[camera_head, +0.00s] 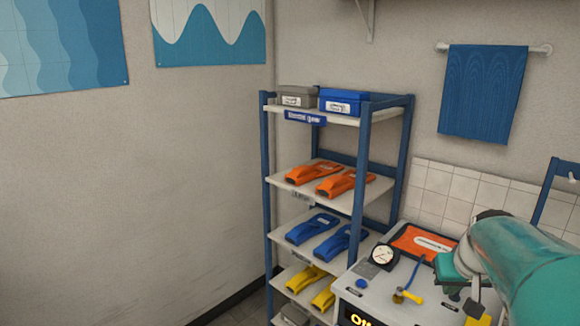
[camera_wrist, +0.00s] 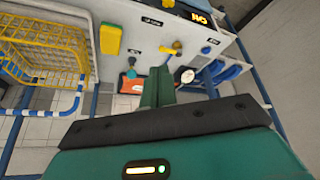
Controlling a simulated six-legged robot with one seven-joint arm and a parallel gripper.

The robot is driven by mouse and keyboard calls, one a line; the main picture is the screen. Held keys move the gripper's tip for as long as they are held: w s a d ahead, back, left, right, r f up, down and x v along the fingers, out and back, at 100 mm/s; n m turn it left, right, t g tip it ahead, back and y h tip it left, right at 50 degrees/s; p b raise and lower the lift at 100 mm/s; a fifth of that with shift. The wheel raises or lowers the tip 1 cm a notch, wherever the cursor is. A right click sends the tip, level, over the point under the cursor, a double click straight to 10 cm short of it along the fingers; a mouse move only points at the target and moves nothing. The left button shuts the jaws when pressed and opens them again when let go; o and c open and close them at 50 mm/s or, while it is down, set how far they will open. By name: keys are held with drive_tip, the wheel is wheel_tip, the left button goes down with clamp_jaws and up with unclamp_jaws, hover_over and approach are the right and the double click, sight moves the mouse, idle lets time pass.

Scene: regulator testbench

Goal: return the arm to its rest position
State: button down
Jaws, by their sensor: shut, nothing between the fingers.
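My teal arm (camera_head: 520,262) reaches in from the right edge of the head view, over the right part of the test bench (camera_head: 385,300). Its far end hides part of the bench top. In the wrist view my gripper (camera_wrist: 158,82) shows as teal fingers close together, shut and empty. Whether the fingers touch anything on the bench cannot be told.
The bench holds a dial gauge (camera_head: 384,256), an orange pouch (camera_head: 422,241) and a yellow-headed fitting (camera_head: 407,296). A blue-framed shelf (camera_head: 361,170) with orange, blue and yellow items stands left. A yellow wire basket (camera_wrist: 45,50) is left in the wrist view.

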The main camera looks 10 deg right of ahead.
drive_tip(key=s+a+n, duration=0.1)
drive_tip(key=s+a, duration=0.3)
drive_tip(key=a, duration=0.4)
drive_tip(key=s+a+n+y, duration=0.1)
drive_tip(key=s+a, duration=0.3)
drive_tip(key=a, duration=0.4)
drive_tip(key=s+a+f+n+y, duration=0.1)
drive_tip(key=s+a, duration=0.3)
drive_tip(key=a, duration=0.3)
drive_tip(key=shift+a+t, duration=0.3)
drive_tip(key=shift+a, duration=0.1)
